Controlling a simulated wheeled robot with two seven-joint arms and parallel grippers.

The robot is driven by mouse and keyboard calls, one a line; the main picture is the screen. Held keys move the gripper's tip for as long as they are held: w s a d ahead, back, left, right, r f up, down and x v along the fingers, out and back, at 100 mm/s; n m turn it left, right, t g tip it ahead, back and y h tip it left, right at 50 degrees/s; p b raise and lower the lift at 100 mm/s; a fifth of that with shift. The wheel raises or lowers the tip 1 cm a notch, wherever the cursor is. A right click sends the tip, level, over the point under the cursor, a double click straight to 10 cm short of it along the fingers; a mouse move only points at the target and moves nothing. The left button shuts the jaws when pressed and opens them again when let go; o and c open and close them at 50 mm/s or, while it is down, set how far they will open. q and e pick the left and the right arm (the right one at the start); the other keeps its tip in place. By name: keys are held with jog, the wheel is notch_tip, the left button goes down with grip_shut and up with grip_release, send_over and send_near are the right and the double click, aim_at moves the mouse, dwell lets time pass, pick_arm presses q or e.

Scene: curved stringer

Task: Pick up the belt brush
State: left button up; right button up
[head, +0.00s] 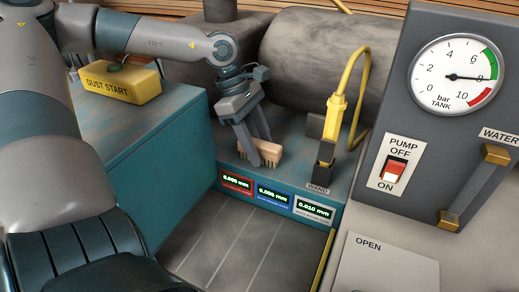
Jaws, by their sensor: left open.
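The belt brush (265,151), a small brush with a tan block and bristles along its lower edge, is on the teal bench top near the front edge. My left gripper (255,146) points down at it from above. Its fingers are open and at the brush, one of them in front of or beside the block. I cannot tell whether the fingers touch it. My right gripper is not in view.
A yellow wand (335,115) with a hose stands in a dark holder right of the brush. A yellow DUST START box (122,82) sits at left. A grey tank panel (450,120) with gauge and switch is at right. Small displays (274,195) line the bench front.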

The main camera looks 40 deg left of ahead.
aim_at(266, 144)
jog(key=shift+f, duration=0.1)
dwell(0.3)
pick_arm(q)
grip_shut()
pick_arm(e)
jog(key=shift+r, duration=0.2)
pick_arm(q)
jog(key=shift+r+p, duration=0.45)
jog(key=shift+p, duration=0.3)
notch_tip(266, 144, up, 4)
jog(key=shift+f+b, duration=0.1)
jog(key=shift+b, duration=0.65)
jog(key=s+d+r+b, duration=0.2)
jog(key=s+d+r, duration=0.3)
jog(key=d, duration=0.5)
jog(key=shift+s+d+r, duration=0.2)
jog(key=shift+s+r, duration=0.05)
jog(key=shift+r, duration=0.65)
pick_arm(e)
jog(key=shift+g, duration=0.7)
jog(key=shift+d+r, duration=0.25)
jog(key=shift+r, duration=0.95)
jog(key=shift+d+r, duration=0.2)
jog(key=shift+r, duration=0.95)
